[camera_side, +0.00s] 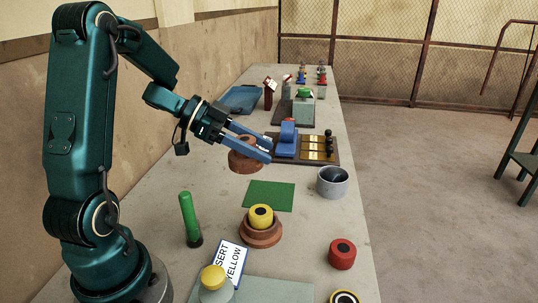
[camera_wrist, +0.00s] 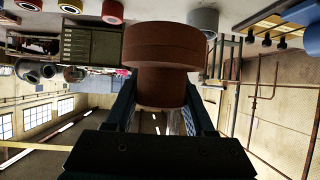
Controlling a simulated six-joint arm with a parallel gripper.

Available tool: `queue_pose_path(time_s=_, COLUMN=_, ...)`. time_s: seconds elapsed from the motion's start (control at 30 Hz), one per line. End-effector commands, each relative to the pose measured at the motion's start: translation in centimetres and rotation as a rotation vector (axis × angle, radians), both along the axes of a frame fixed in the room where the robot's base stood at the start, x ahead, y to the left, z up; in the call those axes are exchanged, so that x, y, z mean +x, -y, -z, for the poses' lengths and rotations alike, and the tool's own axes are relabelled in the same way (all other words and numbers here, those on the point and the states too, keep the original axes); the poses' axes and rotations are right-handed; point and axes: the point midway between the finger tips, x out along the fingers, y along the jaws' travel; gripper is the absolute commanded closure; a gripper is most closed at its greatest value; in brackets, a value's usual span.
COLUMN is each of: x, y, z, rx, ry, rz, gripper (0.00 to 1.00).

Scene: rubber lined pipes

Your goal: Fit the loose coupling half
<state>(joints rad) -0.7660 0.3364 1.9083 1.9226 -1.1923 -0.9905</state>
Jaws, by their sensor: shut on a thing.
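A reddish-brown stepped coupling half (camera_side: 243,163) is between the fingers of my gripper (camera_side: 264,150), above the table in the side view. In the wrist view the coupling half (camera_wrist: 168,45) shows its wide rim beyond the fingertips and its narrower part between the fingers. My gripper is shut on that narrower part. A second reddish-brown round piece (camera_side: 260,238) stands on the table nearer the side camera, with a yellow cylinder (camera_side: 261,215) with a dark centre seated on top. My gripper is behind and apart from this piece.
A green mat (camera_side: 270,195) lies flat between the two brown pieces. A grey cup (camera_side: 332,183), a red cylinder (camera_side: 342,254), a green tube (camera_side: 189,217) and a yellow-capped bottle (camera_side: 215,284) stand around. A dark board with a blue block (camera_side: 288,137) is close behind my fingers.

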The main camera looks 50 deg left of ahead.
Motion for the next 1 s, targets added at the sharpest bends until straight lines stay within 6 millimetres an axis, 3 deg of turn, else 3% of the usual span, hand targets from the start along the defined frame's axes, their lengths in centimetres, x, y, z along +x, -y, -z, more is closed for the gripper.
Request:
queue_pose_path(time_s=0.1, x=-1.1, y=3.9, z=-0.1, rx=-0.001, ry=0.0, rz=0.228, gripper=1.0)
queue_pose_path(time_s=0.3, x=-1.8, y=6.8, z=0.1, rx=0.0, ry=0.001, rz=0.386, gripper=1.0)
queue_pose_path(time_s=0.57, x=-1.8, y=7.1, z=1.2, rx=-0.004, ry=-0.001, rz=0.393, gripper=1.0)
queue_pose_path(time_s=1.0, x=-1.8, y=7.1, z=5.0, rx=-0.003, ry=0.0, rz=0.39, gripper=1.0)
